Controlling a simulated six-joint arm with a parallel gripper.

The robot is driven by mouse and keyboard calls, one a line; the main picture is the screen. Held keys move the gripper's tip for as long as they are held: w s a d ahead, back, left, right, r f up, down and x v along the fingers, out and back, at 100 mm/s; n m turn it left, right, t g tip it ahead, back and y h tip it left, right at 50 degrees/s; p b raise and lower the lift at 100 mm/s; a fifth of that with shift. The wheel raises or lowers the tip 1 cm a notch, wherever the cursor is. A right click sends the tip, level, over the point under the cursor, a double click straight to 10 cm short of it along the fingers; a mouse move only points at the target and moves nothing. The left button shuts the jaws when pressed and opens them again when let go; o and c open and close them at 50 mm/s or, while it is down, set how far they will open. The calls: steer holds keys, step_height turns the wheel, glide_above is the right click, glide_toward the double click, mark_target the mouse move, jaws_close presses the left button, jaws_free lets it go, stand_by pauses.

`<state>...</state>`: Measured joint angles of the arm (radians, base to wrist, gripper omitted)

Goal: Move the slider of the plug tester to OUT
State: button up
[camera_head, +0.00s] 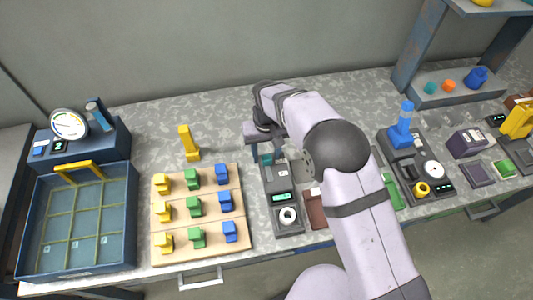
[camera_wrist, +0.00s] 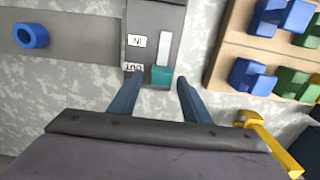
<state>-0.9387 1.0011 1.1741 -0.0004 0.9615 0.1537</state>
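The plug tester (camera_head: 280,175) is a dark grey device right of the wooden board, partly behind my arm in the head view. Its slider panel (camera_wrist: 180,20) shows in the wrist view, with a pale slot and IN and OUT labels. The teal slider knob (camera_wrist: 162,76) sits at the near end of the slot, beside the OUT label (camera_wrist: 132,67). My gripper (camera_wrist: 158,82) is open, its two blue fingers on either side of the knob, with gaps visible. In the head view my gripper (camera_head: 262,143) is at the tester's far end.
The wooden board (camera_head: 245,240) with yellow, green and blue pieces lies to the left. A yellow upright piece (camera_head: 188,143) stands behind it. A blue tray (camera_head: 30,225) is at far left. A blue ring (camera_wrist: 31,36) lies on a grey strip beside the tester. Other devices crowd the right.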

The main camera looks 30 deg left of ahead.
mark_target(267, 156)
steer(key=shift+r+b, duration=1.25)
steer(key=shift+r, duration=2.4)
steer(key=shift+d, duration=0.15)
steer(key=w+d+r+m, duration=0.2)
steer(key=d, duration=1)
steer(key=w+d+r+m, duration=0.1)
steer(key=w+d+m, duration=0.1)
steer(key=d, duration=1)
steer(key=s+d+f+m, duration=0.1)
steer(key=s+d+m, duration=0.1)
steer(key=s+d, duration=0.5)
steer(key=s+d+f+m, duration=0.1)
steer(key=s+d+m, duration=0.2)
steer(key=s+d, duration=0.4)
steer(key=d, duration=0.5)
steer(key=shift+d, duration=0.15)
